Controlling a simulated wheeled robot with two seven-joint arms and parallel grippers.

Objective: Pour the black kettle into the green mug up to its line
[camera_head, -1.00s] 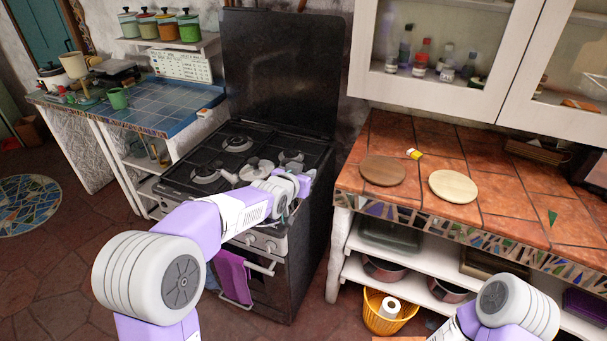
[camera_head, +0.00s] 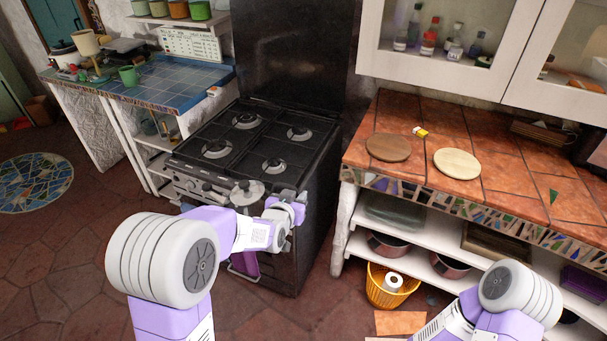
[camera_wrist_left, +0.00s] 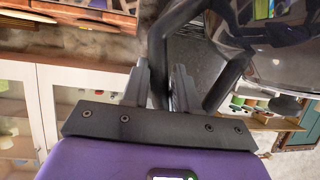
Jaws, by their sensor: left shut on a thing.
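My left gripper (camera_wrist_left: 160,82) is shut on the dark handle of the black kettle (camera_wrist_left: 275,45), as the left wrist view shows. The kettle's glossy body fills the upper right there. In the head view a round grey top of the kettle (camera_head: 246,190) shows in front of the stove, beside my left wrist; my arm hides much of it. The green mug (camera_head: 128,76) stands upright on the blue-tiled counter (camera_head: 182,85) at the left, well away from the kettle. Its line and inside cannot be made out. My right gripper is out of view.
The black stove (camera_head: 232,135) stands between the blue counter and the red-tiled counter (camera_head: 510,185), its burners bare. A beige pot (camera_head: 86,44) and clutter stand left of the mug. Two round boards lie on the red counter.

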